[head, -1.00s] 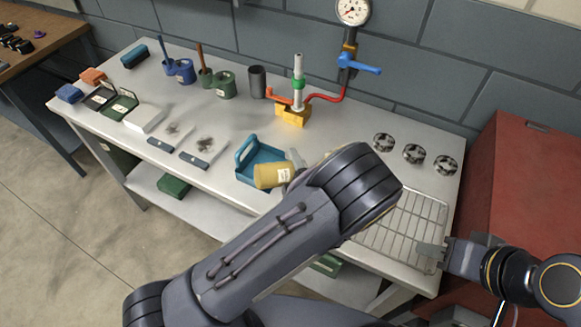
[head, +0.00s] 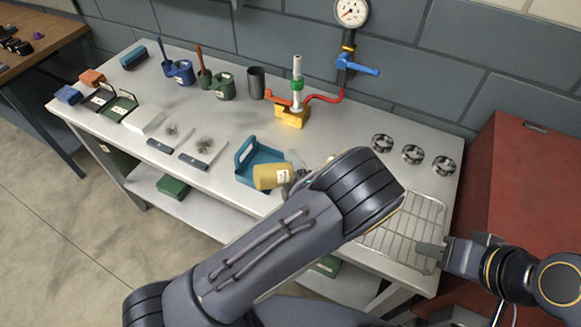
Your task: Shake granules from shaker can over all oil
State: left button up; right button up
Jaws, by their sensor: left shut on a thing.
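A tan shaker can (head: 268,177) with a white label lies tilted on its side in the air, in front of a teal tray with a handle (head: 243,154). My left gripper (head: 289,183) is shut on the can at its right end; the fingers are mostly hidden by my own arm. Two dark speckled patches, one on the left (head: 171,131) and one on the right (head: 204,146), lie on the bench; I cannot tell whether they are oil or granules. The bench behind my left arm is hidden. My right gripper (head: 430,250) is over the wire rack's right edge, its opening unclear.
A red cabinet (head: 530,200) stands close on the right.

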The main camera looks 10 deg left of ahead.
pick_arm(q)
notch_tip(320, 180, up, 3)
jog(key=shift+f+p, duration=0.1)
jog(key=shift+p, duration=1.1)
notch_tip(320, 180, up, 2)
jog(key=shift+r+p, duration=0.15)
jog(key=shift+p, duration=0.2)
jog(key=shift+r, duration=2.4)
jog(key=n+b, duration=0.1)
jog(key=n, duration=0.1)
jog(key=r+n+b, duration=0.1)
jog(key=n, duration=0.1)
jog(key=shift+r+n, duration=0.1)
jog(key=shift+n, duration=0.3)
jog(key=shift+r+n+b, duration=0.4)
jog(key=shift+n, duration=0.7)
notch_tip(320, 180, up, 4)
jog(key=n+b, duration=0.8)
jog(key=n, duration=0.5)
jog(key=shift+r+n+b, duration=0.1)
jog(key=shift+n+b, duration=0.2)
jog(key=shift+b, duration=0.1)
